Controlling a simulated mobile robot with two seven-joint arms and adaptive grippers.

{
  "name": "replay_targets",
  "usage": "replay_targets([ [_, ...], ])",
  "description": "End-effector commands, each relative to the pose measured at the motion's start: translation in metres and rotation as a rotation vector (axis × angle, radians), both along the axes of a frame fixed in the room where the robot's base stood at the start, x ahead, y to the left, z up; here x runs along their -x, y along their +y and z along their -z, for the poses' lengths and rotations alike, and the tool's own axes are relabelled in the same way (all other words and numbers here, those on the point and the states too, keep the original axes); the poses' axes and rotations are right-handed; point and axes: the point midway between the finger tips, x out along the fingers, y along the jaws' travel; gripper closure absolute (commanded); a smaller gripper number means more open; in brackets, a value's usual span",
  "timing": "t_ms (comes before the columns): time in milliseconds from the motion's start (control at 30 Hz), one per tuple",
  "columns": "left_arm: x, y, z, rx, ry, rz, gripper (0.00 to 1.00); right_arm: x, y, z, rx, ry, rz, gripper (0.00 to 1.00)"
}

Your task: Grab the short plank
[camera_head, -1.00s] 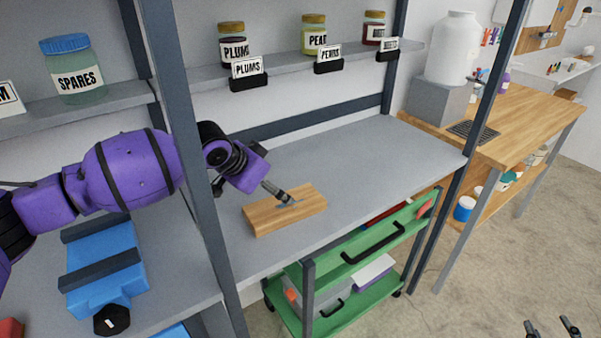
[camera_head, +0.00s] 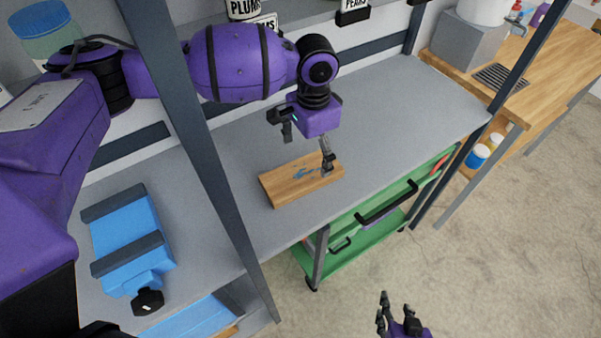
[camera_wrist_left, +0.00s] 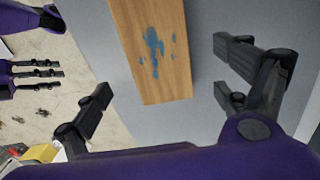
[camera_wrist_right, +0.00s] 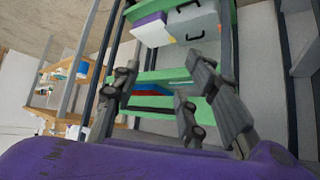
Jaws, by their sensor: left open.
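The short plank (camera_head: 288,187) is a light wooden board with a blue stain. It lies flat on the grey shelf. My left gripper (camera_head: 307,150) is open above the plank's right part. In the left wrist view the plank (camera_wrist_left: 152,45) shows between the spread fingers (camera_wrist_left: 163,80), with a gap on each side; I cannot tell how far above it the fingertips are. My right gripper (camera_head: 392,308) is low in front of the shelf, over the floor, fingers apart and empty; its open fingers also show in the right wrist view (camera_wrist_right: 160,85).
A grey shelf post (camera_head: 205,160) stands left of the plank, close to my left arm. A blue vise (camera_head: 128,245) is beyond it. A green cart (camera_head: 375,225) stands under the shelf's front edge. The shelf right of the plank is clear.

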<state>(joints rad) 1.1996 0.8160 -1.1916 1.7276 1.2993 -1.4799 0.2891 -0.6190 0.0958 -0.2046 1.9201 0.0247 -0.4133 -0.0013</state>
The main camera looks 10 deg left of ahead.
Motion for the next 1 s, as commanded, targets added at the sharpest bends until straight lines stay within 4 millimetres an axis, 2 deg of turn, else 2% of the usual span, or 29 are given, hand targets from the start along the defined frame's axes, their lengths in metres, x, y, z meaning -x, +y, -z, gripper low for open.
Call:
replay_targets([
  [367, 0.001, -0.006, 0.057, -0.001, 0.011, 0.002, 0.08, 0.024, -0.008, 0.034, 0.014, 0.054, 0.011, 0.60],
  [633, -0.002, -0.006, 0.052, 0.001, -0.005, -0.001, 0.08, 0.019, -0.010, 0.031, 0.017, 0.040, 0.011, 0.60],
  [1000, -0.002, -0.006, 0.052, 0.002, -0.004, 0.000, 0.55, 0.018, -0.009, 0.030, 0.017, 0.039, 0.011, 0.60],
])
